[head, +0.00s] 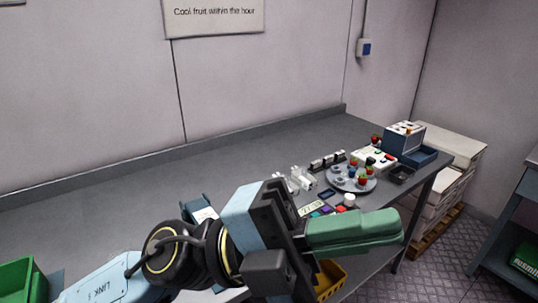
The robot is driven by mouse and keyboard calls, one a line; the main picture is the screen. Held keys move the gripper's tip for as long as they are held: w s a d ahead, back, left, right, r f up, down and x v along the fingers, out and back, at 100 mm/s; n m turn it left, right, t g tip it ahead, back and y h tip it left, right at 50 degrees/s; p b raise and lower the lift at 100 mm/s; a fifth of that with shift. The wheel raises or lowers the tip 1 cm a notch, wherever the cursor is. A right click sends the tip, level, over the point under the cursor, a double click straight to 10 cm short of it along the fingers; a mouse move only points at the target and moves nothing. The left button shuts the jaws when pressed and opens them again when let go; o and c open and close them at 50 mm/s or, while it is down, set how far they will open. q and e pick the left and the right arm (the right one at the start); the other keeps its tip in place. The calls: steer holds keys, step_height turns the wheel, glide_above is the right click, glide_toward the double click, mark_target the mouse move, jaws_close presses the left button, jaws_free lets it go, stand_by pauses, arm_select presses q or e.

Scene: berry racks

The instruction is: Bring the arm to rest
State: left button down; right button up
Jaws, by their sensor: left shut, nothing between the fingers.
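My left gripper (400,228) comes in from the left at the bottom of the head view, with green fingers pointing right. The fingers are shut together with nothing between them. The gripper is in front of the grey bench (130,190) and hides part of its front edge. My right gripper does not show.
On the bench's right part stand a round grey tray (338,185) with red and blue pieces, a white panel (374,158) and a blue device (404,140). A yellow crate (330,278) is partly hidden below my gripper. A green crate (20,280) is at lower left. The bench's back left is clear.

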arm_select(q)
steer(key=w+a+f+n+t+y, duration=0.2)
steer(key=w+a+n+t+y, duration=0.5)
steer(key=n+t, duration=0.55)
steer(key=w+a+f+n+t+y, duration=0.3)
steer(key=w+a+n+t, duration=0.35)
steer(key=n+t, duration=0.65)
steer(key=w+a+f+n+g+y, duration=0.1)
steer(key=a+f+n+g+y, duration=0.1)
steer(key=a+f+n+y, duration=0.45)
steer(key=w+a+f+n+g+y, duration=0.1)
steer(key=a+f+g+y, duration=0.15)
steer(key=f, duration=0.75)
steer(key=s+a+f+n+g+y, duration=0.15)
steer(key=s+a+f+g, duration=0.35)
steer(key=s+f, duration=0.5)
steer(key=s+a+f+n+g+y, duration=0.1)
steer(key=s+a+f+g+y, duration=0.1)
steer(key=s+f+g, duration=0.7)
steer(key=s+f, duration=0.3)
steer(key=f, duration=2.4)
steer(key=s+a+f+g, duration=0.1)
steer(key=s+a+f, duration=0.2)
steer(key=s+f, duration=1)
steer(key=s, duration=0.3)
